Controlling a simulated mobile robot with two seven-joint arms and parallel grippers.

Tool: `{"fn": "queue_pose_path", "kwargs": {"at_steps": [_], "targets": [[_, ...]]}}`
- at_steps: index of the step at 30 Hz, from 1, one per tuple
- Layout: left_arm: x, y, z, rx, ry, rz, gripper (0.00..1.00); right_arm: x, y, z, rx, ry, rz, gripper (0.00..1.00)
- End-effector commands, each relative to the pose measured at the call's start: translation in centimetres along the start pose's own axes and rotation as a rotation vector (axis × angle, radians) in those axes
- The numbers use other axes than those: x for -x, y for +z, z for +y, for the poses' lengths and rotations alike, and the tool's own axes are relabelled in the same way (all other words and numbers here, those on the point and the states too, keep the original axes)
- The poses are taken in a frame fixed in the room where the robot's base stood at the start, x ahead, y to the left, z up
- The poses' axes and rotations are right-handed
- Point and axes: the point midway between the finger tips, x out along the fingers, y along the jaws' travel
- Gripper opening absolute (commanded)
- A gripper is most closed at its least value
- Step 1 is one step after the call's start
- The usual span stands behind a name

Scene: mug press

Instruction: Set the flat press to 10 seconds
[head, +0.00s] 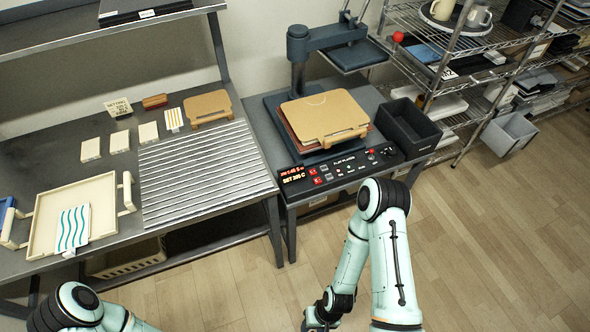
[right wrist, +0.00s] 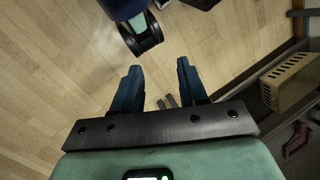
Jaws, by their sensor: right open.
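The flat press (head: 296,75) stands on a grey table at the centre of the head view, its upper plate swung out to the right. A tan board with a handle (head: 325,115) lies on its lower bed. The display digits are too small to read surely. My right gripper (right wrist: 160,88) is open and empty, pointing at the floor; in the head view it is low, in front of the table. My left gripper is out of view.
A black bin (head: 408,127) stands right of the press. The left table holds a ribbed metal rack (head: 205,170), a cream tray (head: 40,222) and several small blocks. A wire shelf (head: 465,60) stands at right. A beige crate (right wrist: 288,82) sits low beside my right gripper. Wooden floor is clear.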

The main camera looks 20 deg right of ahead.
Motion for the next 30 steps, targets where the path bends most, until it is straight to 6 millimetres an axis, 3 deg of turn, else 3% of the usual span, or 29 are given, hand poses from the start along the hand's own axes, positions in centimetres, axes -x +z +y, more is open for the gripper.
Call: {"fn": "queue_pose_path", "kwargs": {"at_steps": [5,9,30], "targets": [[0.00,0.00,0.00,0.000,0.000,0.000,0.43,0.00,0.00,0.00,0.000,0.000,0.000,0.43],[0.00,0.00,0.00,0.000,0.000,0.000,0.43,0.00,0.00,0.00,0.000,0.000,0.000,0.00],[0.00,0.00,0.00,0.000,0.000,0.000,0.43,0.00,0.00,0.00,0.000,0.000,0.000,0.00]]}}
